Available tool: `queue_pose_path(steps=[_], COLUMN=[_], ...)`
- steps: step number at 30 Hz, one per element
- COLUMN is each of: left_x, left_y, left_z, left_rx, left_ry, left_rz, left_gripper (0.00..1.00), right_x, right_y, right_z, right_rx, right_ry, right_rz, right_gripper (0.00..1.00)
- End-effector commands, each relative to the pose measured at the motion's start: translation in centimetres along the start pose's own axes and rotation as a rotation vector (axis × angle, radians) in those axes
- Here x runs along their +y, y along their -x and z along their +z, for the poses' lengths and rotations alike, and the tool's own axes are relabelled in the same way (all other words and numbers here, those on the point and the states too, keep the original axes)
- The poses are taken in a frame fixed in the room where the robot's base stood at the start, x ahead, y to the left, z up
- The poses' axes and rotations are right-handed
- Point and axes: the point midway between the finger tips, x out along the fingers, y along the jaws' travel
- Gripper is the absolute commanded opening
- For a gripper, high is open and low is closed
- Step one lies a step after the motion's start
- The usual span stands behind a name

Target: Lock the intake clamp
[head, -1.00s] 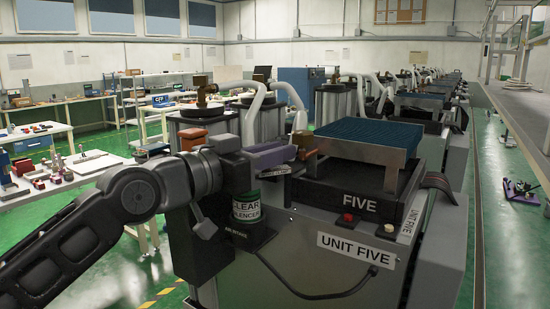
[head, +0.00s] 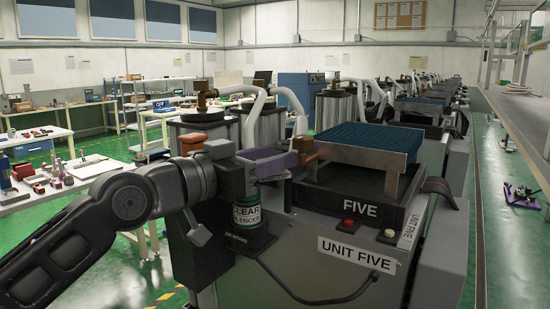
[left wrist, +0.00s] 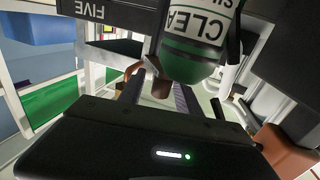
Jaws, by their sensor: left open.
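My left gripper (head: 276,158) reaches in from the left, above the green-lidded CLEAR SILENCER canister (head: 247,212) and at the left side of unit FIVE. In the left wrist view its two dark fingers stand apart, so it is open (left wrist: 178,90). A small orange-brown block (head: 304,146), possibly the clamp's handle, is just beyond the fingertips; a brown part also shows there in the left wrist view (left wrist: 160,88). I cannot tell whether the fingers touch it. My right gripper is out of view.
An orange block (head: 192,139) lies behind my wrist. White hoses (head: 290,98) and grey columns stand behind.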

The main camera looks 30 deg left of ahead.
Motion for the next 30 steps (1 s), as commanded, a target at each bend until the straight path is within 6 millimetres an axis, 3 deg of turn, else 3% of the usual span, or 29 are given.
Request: queue_pose_path(steps=[9, 13, 30], left_x=[-0.1, -0.1, 0.0], left_y=[5.2, 6.5, 6.9], left_z=[0.1, 0.1, 0.0], left_rx=[0.004, 0.003, 0.0], left_ry=[0.001, 0.0, 0.0], left_rz=[-0.003, -0.002, 0.0], left_gripper=[0.4, 0.4, 0.4], right_x=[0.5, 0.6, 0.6], right_y=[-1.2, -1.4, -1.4], right_z=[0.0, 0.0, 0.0], right_rx=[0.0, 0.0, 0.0], right_ry=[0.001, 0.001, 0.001], right_rz=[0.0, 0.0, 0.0], right_gripper=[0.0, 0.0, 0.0])
